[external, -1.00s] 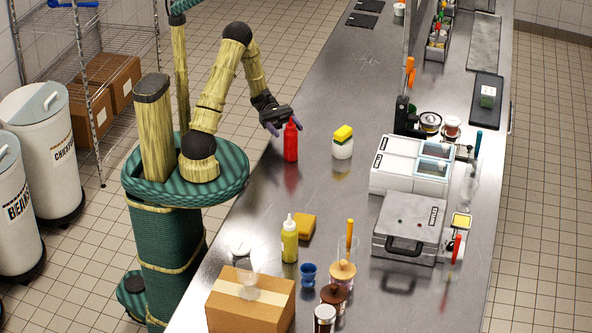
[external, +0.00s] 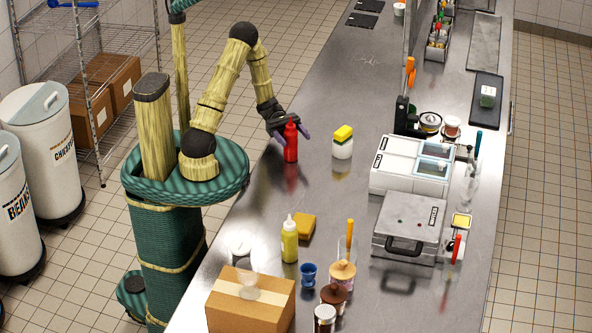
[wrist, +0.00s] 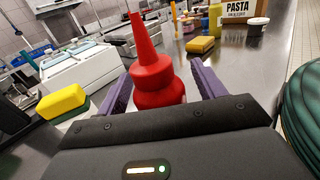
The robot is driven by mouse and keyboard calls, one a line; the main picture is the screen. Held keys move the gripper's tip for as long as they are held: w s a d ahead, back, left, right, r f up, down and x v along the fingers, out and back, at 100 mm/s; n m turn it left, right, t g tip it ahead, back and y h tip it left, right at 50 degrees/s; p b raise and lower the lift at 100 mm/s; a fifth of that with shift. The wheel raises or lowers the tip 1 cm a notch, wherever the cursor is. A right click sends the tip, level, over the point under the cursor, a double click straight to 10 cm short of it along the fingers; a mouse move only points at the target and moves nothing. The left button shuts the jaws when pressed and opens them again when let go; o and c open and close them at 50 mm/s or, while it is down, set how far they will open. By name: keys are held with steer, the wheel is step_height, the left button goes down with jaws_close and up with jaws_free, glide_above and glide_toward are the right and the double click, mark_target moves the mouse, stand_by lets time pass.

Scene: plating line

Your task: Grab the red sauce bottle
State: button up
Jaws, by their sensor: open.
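The red sauce bottle (external: 291,143) stands upright on the steel counter near its left edge. My gripper (external: 291,135) is at the bottle, with its purple fingers to either side of the upper body. In the wrist view the red bottle (wrist: 156,80) stands between the two open fingers (wrist: 160,90), its pointed nozzle above them. A gap shows on the right side between bottle and finger; the left finger looks close to the bottle. The bottle's lower part is hidden by my gripper's body in the wrist view.
A yellow sauce bottle (external: 290,240), a sponge (external: 304,226) and a cardboard box (external: 252,302) are nearer the camera. White appliances (external: 412,165) stand further right. The counter around the red bottle is mostly clear.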

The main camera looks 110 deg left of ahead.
mark_target(293, 133)
steer(key=c, duration=1.2)
steer(key=shift+o, duration=0.2)
step_height(293, 133, up, 10)
steer(key=shift+p, duration=0.4)
